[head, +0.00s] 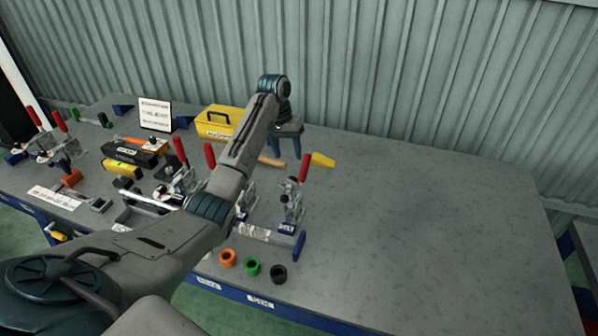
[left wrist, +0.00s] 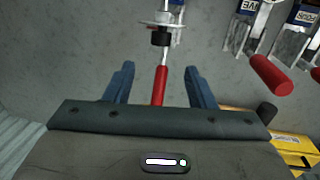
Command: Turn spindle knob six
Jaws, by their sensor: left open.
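The rightmost clamp (head: 292,205) stands upright on the table with a red handle (head: 305,166). In the left wrist view a red handle (left wrist: 160,85) shows between my finger lines, with a black knob (left wrist: 160,38) and a metal washer beyond it. I cannot read a number on this clamp. My left gripper (head: 288,148) is above the table behind the rightmost clamp, fingers pointing down. In the left wrist view my left gripper (left wrist: 158,80) is open, its two blue fingers apart and not closed on the handle. My right gripper is out of view.
Other clamps with red handles stand left, partly hidden by my arm; a neighbour's handle (left wrist: 271,75) shows too. A yellow toolbox (head: 218,121) and yellow wedge (head: 322,160) lie behind. Orange (head: 227,258), green (head: 251,266) and black (head: 278,273) rings sit in front. The table's right is clear.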

